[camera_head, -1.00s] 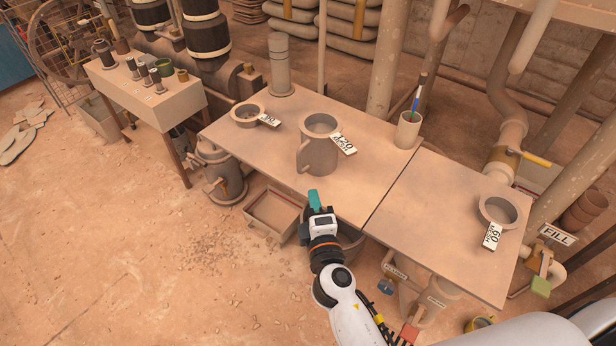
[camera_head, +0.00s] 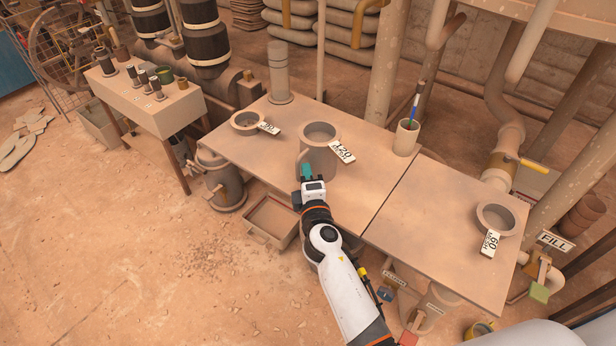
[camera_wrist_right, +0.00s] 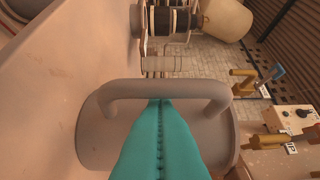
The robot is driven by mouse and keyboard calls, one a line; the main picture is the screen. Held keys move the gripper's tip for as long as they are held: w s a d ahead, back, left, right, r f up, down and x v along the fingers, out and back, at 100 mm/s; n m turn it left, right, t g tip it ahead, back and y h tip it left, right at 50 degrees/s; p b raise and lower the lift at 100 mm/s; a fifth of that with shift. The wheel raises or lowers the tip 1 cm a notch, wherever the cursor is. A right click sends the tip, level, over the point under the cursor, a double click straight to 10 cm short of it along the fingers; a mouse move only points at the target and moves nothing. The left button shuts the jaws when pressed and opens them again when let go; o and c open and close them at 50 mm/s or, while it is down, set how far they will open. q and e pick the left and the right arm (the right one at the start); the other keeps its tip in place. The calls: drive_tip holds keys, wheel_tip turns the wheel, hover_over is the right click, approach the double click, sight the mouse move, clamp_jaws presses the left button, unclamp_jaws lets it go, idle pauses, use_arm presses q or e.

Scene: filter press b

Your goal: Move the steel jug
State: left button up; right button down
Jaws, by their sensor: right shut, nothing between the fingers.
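The grey steel jug (camera_head: 322,169) stands upright on the left table, its handle facing the near left. A round grey sieve-like ring (camera_head: 319,130) with a white "120" tag sits on its top. My right gripper (camera_head: 306,171) is at the jug's near side, its teal fingers shut and empty, hiding part of the jug and handle. In the right wrist view the jug (camera_wrist_right: 92,140) fills the middle, and its handle (camera_wrist_right: 130,91) runs across just beyond the shut fingertips (camera_wrist_right: 160,102). I cannot tell whether they touch it. My left gripper is not in view.
A tagged ring (camera_head: 246,123) lies left on the table (camera_head: 370,190); another, tagged "60" (camera_head: 496,218), lies on the right table (camera_head: 430,225). A cup holding a pen (camera_head: 405,139) stands at the back edge.

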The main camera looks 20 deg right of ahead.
drive_tip(key=w+d, duration=0.5)
drive_tip(key=d, duration=0.2)
drive_tip(key=w+d, duration=0.3)
drive_tip(key=d, duration=0.1)
drive_tip(key=shift+w+b, duration=0.3)
drive_tip(key=shift+b, duration=0.05)
drive_tip(key=shift+s, duration=0.1)
